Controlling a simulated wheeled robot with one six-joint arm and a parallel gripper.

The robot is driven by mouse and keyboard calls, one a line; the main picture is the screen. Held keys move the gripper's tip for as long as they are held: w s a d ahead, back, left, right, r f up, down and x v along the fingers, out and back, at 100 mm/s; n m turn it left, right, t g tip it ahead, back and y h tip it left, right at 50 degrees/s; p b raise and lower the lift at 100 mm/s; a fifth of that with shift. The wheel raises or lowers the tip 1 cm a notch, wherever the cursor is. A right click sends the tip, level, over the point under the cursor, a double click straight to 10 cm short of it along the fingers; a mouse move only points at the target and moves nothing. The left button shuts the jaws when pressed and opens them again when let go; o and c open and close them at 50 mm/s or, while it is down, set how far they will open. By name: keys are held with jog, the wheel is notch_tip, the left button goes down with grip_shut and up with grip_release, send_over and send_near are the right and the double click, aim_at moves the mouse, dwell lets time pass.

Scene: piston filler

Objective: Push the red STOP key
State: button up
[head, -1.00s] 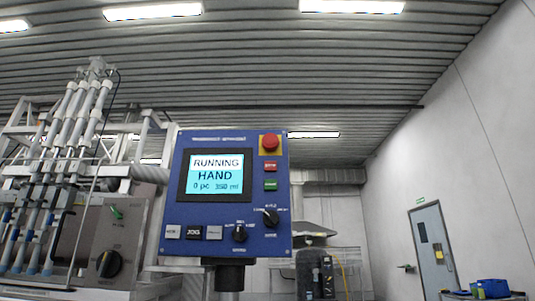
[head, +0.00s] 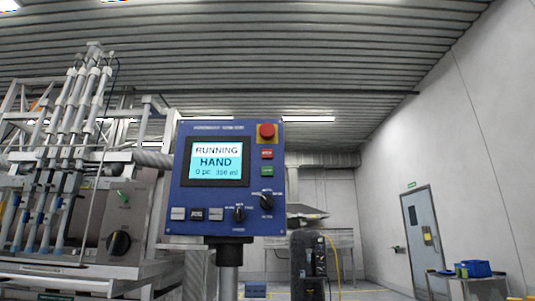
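The blue control panel (head: 255,205) stands on a grey post left of the picture's middle. The screen (head: 217,162) reads RUNNING, HAND, 0 pc and about 350 ml. My gripper is not in view, and nothing covers the panel.
The filler (head: 60,180) with several upright cylinders stands left of the panel. A dark machine (head: 308,262) with a yellow hose is behind it at right. A table with a blue bin (head: 476,268) and a grey door (head: 423,235) are at far right. Floor shows between them.

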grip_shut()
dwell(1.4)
